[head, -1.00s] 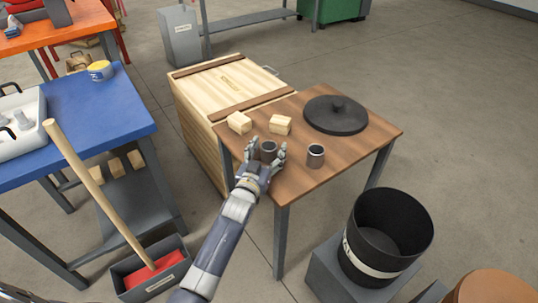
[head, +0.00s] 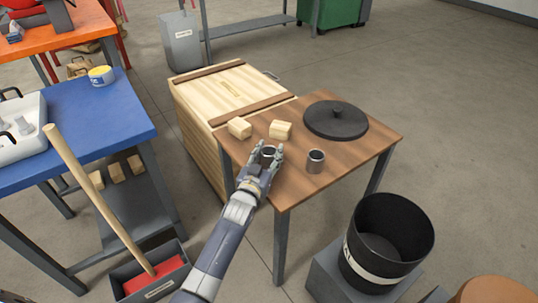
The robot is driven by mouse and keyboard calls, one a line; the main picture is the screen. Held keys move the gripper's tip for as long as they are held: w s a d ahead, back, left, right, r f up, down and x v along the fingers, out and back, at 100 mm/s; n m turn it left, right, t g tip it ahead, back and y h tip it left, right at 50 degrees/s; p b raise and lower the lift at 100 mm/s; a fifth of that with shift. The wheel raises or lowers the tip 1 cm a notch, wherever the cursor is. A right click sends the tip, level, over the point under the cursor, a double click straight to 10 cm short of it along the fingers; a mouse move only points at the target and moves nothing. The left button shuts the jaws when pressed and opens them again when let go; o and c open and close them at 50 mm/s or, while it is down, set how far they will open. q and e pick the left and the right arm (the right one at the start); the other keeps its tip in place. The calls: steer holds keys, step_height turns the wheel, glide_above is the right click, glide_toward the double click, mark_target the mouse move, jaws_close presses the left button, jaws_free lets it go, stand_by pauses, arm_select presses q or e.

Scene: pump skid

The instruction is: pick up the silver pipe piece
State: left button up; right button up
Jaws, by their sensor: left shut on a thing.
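My left gripper (head: 262,163) reaches over the front left part of the brown wooden table (head: 300,196). Its fingers are closed around a small silver pipe piece (head: 268,152), whose open top shows between the fingertips. The lower part of that piece is hidden by the gripper, and I cannot tell whether it still touches the table. A second silver pipe piece (head: 316,162) stands upright on the table to the right, apart from the gripper. My right gripper is not in view.
Two wooden blocks (head: 280,130) and a round black lid (head: 335,120) lie on the table behind the gripper. A wooden crate (head: 230,90) stands behind it. A black bin (head: 388,243) is at front right. A long wooden handle (head: 98,198) leans at left.

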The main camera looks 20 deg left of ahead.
arm_select(q)
steer(key=shift+r, duration=0.3)
step_height(320, 180, up, 3)
steer(key=shift+r+p, duration=0.1)
steer(key=shift+p, duration=0.6)
steer(key=s+d+p, duration=0.1)
steer(key=s+d, duration=0.1)
steer(key=s, duration=0.5)
steer(key=s+d+r+p, duration=0.1)
steer(key=s, duration=0.7)
steer(key=shift+s+d+r, duration=0.15)
steer(key=shift+s+d, duration=0.15)
steer(key=shift+d, duration=0.1)
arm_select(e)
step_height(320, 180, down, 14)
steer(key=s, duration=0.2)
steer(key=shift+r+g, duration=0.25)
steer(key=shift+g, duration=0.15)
